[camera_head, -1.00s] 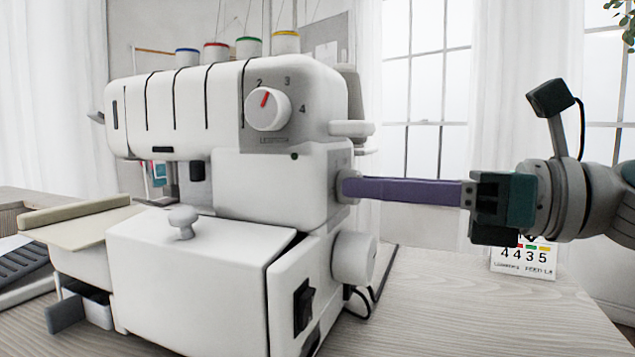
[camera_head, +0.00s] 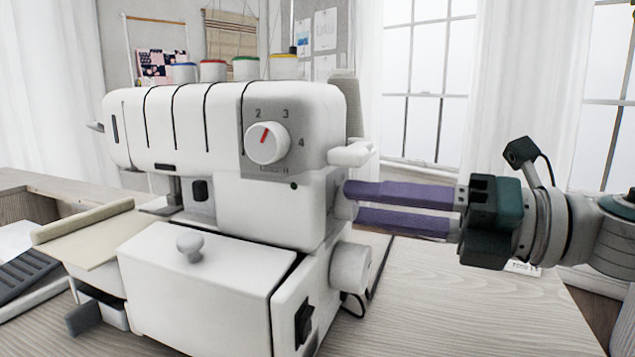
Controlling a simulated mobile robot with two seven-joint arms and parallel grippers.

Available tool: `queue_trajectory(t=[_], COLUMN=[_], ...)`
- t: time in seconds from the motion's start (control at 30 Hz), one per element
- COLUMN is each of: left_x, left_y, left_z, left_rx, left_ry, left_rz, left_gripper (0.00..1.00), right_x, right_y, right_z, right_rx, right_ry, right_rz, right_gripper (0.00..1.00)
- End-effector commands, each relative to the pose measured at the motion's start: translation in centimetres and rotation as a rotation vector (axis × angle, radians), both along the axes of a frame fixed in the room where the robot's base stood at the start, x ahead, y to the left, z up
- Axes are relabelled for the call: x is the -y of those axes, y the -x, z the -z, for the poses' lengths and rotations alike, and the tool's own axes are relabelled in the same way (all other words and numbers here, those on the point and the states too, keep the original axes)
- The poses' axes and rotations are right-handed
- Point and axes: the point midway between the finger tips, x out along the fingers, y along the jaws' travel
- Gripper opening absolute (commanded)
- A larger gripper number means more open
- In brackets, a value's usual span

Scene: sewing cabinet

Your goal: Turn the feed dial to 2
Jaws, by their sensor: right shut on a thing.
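The white sewing machine (camera_head: 280,212) stands on the table. A white dial (camera_head: 262,148) on its front has 2, 3 and 4 printed around it. Its red mark points up and slightly right, between 2 and 3. A small round white knob (camera_head: 340,207) sticks out of the machine's right side, partly hidden by fingertips. My right gripper (camera_head: 351,202) reaches in from the right. Its two purple fingers, one above the other, are shut on this side knob. Any marks on the side knob are not visible. My left gripper is not in view.
A larger white handwheel (camera_head: 350,268) sits below the fingers. A white lever-like part (camera_head: 350,154) sticks out just above them. Colored thread spools (camera_head: 245,69) stand on top. The table (camera_head: 480,310) is clear at the front right.

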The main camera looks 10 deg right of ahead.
Motion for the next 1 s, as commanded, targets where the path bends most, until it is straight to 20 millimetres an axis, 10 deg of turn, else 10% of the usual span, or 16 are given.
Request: queue_trajectory(t=[1.0], left_x=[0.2], left_y=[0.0], left_z=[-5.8], left_rx=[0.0], left_ry=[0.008], left_rz=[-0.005], left_gripper=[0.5], right_x=[0.1], right_y=[-0.1], right_z=[0.1], right_rx=[-0.788], right_ry=[-0.531], right_rz=[0.002], right_gripper=[0.0])
